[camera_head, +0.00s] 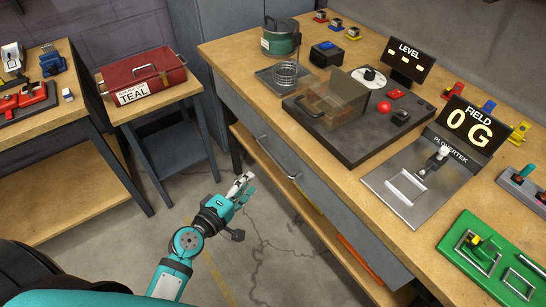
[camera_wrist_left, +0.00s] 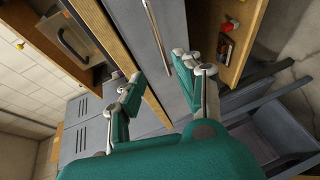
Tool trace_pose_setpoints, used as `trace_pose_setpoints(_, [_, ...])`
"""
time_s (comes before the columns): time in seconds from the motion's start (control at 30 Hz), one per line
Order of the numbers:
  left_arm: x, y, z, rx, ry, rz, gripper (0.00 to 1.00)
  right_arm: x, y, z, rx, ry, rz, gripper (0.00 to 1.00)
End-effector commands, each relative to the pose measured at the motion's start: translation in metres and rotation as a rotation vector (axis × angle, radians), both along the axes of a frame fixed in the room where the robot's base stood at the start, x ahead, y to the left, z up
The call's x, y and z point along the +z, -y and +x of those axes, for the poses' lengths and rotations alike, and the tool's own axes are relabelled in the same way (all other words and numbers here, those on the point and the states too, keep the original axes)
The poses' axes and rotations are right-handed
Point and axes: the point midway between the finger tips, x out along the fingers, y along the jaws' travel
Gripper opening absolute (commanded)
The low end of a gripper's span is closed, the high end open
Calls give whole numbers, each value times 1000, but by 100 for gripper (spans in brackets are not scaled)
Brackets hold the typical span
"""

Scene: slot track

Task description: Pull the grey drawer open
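The grey drawer (camera_head: 325,205) is the long front under the wooden workbench top, and it looks shut. Its thin metal handle (camera_head: 279,158) runs lengthwise along it. My left gripper (camera_head: 245,185) is in front of the drawer, left of the handle in the head view and apart from it. In the left wrist view the drawer front (camera_wrist_left: 172,22) fills the middle, and the handle bar (camera_wrist_left: 157,35) lies ahead of the gap between the open, empty fingers (camera_wrist_left: 158,70). My right gripper is not in view.
The workbench top (camera_head: 232,60) holds a black board (camera_head: 345,150), a grey FIELD panel (camera_head: 405,195) and a green board (camera_head: 490,265). A lower shelf (camera_head: 325,235) runs under the drawer. A side table (camera_head: 150,105) with a red TEAL case stands left. Floor in front is clear.

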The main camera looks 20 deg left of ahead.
Motion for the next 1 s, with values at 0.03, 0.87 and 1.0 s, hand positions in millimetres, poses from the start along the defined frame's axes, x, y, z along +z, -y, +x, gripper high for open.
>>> trace_pose_setpoints(0.03, [0,3,13,1,2,-3,34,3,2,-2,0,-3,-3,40])
trace_pose_setpoints(0.87, [-26,35,128,-1,-2,2,34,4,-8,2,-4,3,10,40])
trace_pose_setpoints(1.0, [-26,35,128,-1,-2,2,34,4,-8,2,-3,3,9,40])
